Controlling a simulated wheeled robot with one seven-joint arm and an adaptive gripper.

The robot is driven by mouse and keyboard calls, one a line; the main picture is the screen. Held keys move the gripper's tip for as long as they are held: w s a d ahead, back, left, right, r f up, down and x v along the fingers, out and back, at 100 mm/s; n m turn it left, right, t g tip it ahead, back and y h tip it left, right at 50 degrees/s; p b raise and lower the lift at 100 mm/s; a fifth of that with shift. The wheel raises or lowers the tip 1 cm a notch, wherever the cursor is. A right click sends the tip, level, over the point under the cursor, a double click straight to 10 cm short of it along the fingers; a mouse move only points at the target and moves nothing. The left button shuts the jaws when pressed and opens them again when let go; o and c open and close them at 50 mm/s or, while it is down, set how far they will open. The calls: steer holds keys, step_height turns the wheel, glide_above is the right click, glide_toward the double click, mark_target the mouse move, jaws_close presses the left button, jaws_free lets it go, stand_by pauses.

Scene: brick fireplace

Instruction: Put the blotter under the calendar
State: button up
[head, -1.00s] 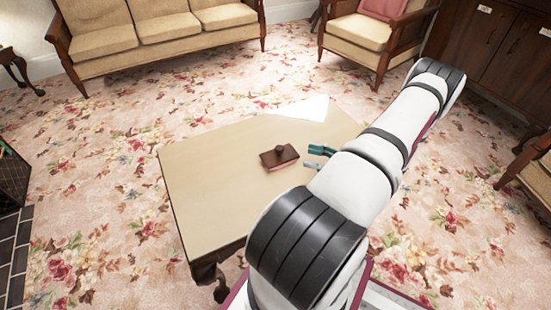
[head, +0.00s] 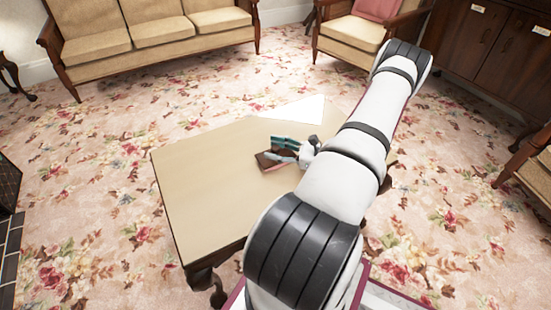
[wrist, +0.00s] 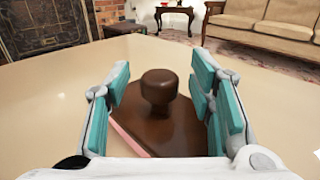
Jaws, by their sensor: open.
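The blotter (head: 265,162) is a dark brown rocker block with a round knob on top, standing on the table. In the wrist view the blotter (wrist: 165,130) is straight ahead, its knob between the two fingers, with a pink strip along its lower left edge. My gripper (head: 282,148) is open, its teal fingers at the blotter and partly hiding it in the head view. In the wrist view the fingers stand left and right of the knob with gaps on both sides. A flat white sheet (head: 296,109) at the table's far edge may be the calendar; I cannot read it.
The wooden table (head: 205,190) is otherwise bare, with free room to the left of the blotter. A sofa (head: 150,38) and an armchair (head: 352,42) stand beyond it on flowered carpet. A dark cabinet (head: 490,55) stands at the back right.

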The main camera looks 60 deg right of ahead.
jaws_close()
steer(key=shift+r, duration=0.15)
